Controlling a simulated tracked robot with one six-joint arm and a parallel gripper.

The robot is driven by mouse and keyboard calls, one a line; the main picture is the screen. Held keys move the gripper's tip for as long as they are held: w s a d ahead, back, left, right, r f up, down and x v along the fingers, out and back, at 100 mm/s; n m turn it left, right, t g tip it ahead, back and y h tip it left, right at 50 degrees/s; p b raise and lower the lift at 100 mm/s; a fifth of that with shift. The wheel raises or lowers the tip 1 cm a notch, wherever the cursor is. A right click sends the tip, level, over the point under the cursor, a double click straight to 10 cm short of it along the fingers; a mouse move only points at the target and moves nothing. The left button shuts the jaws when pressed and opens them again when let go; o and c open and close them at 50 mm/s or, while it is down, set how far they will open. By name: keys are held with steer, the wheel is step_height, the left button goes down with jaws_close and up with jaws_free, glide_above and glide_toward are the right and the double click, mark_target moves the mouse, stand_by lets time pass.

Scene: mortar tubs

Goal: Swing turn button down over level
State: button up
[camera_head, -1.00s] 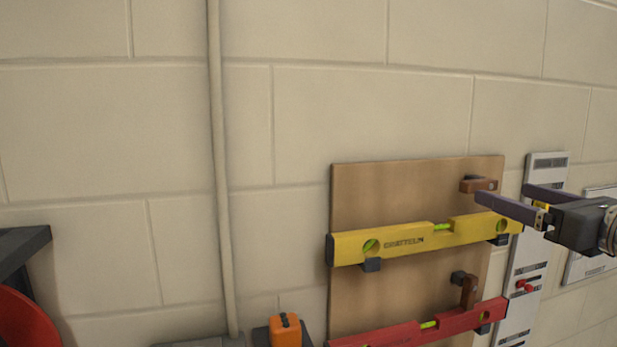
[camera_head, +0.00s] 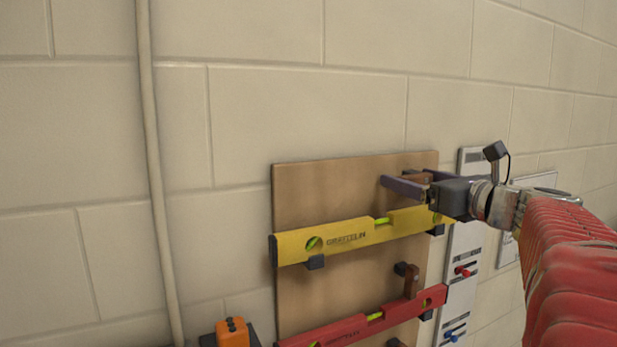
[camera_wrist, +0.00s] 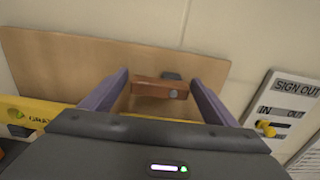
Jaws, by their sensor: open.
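A yellow level (camera_head: 350,235) rests on black brackets on a wooden board (camera_head: 300,190). The brown turn button above it lies about level in the wrist view (camera_wrist: 160,88), with a round screw head near its right end. My gripper (camera_head: 408,184) is open at the upper right of the board. Its two purple fingers stand one on each side of the turn button in the wrist view (camera_wrist: 160,84), with gaps at both ends. In the head view my fingers mostly hide this button. The level's right end is partly behind my gripper.
A red level (camera_head: 365,328) hangs below, with an upright brown turn button (camera_head: 411,281) over it. A white sign-out board (camera_wrist: 285,110) with coloured pegs is to the right. An orange object (camera_head: 232,332) sits at lower left.

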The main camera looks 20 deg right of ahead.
steer(key=shift+c, duration=0.5)
steer(key=c, duration=1)
steer(key=shift+o, duration=0.2)
steer(key=shift+f+n, duration=0.25)
steer(key=shift+n, duration=1.15)
steer(key=o, duration=1.1)
steer(key=shift+c, duration=0.2)
